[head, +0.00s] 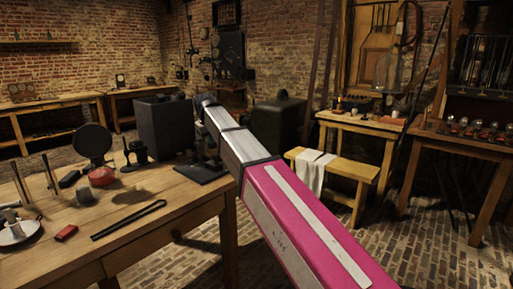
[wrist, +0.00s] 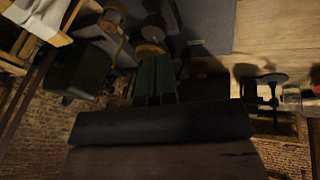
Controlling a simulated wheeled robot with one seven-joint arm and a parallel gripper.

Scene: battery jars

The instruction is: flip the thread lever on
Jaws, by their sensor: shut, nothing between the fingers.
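No thread lever can be clearly picked out in either view. A dark apparatus on a black base plate (head: 202,172) stands at the table's right end in the head view, partly hidden by my pink and grey arm. In the wrist view, my gripper (wrist: 156,60) shows as two dark greenish fingers side by side, shut and empty. Brass-coloured round parts (wrist: 150,49) of an apparatus lie just beyond the fingertips. Whether the fingers touch them, I cannot tell. My gripper is hidden or too dark to make out in the head view.
The wooden table (head: 150,215) also holds a large dark box (head: 163,127), a round black disc on a stand (head: 93,142), a red object (head: 102,176), a small red block (head: 66,233) and black tongs (head: 128,220). A bench with white cloth (head: 312,168) stands at right.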

